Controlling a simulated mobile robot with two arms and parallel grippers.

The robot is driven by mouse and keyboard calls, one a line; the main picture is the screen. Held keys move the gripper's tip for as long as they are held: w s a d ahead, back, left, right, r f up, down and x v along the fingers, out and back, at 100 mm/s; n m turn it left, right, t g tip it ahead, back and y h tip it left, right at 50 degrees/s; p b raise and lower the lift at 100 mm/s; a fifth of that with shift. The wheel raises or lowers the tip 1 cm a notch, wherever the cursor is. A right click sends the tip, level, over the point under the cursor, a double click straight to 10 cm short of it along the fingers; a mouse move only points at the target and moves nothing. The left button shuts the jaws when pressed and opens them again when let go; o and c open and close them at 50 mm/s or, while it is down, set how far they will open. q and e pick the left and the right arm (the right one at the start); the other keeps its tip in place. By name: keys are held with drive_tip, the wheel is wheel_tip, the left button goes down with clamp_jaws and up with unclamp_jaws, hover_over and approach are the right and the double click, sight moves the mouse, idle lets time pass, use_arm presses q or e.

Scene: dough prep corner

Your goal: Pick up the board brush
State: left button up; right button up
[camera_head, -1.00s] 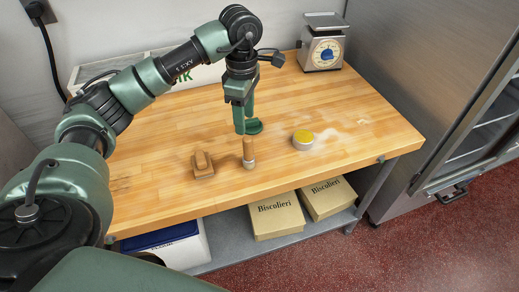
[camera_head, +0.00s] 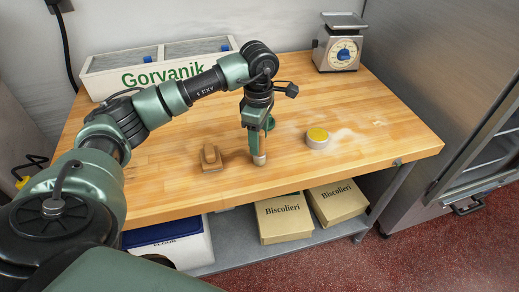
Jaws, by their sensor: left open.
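An upright wooden-handled piece with a pale lower end, which looks like the board brush (camera_head: 259,160), stands on the wooden worktop (camera_head: 352,170). My left gripper (camera_head: 256,149) points straight down over it, with its green fingers open. The fingers hide most of the handle; only the lower end shows below them. I cannot tell whether they touch it. My right gripper is not in view.
A wooden block with a raised grip (camera_head: 210,159) lies left of the brush. A round, yellow-topped tin (camera_head: 317,138) is to the right, and a green item (camera_head: 269,123) is behind. A scale (camera_head: 340,48) and a Gorvanik box (camera_head: 105,82) stand at the back.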

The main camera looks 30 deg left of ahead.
use_arm(q)
drive_tip(key=shift+w+f+p, duration=0.1)
drive_tip(key=shift+f+p, duration=0.25)
drive_tip(key=shift+f, duration=1.2)
clamp_jaws()
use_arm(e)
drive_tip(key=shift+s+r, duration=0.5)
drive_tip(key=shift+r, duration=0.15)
use_arm(q)
drive_tip(key=shift+r, duration=0.1)
wheel_tip(320, 180, up, 11)
drive_tip(key=b, duration=0.3)
drive_tip(key=shift+w, duration=0.1)
wheel_tip(320, 180, up, 9)
drive_tip(key=p, duration=0.1)
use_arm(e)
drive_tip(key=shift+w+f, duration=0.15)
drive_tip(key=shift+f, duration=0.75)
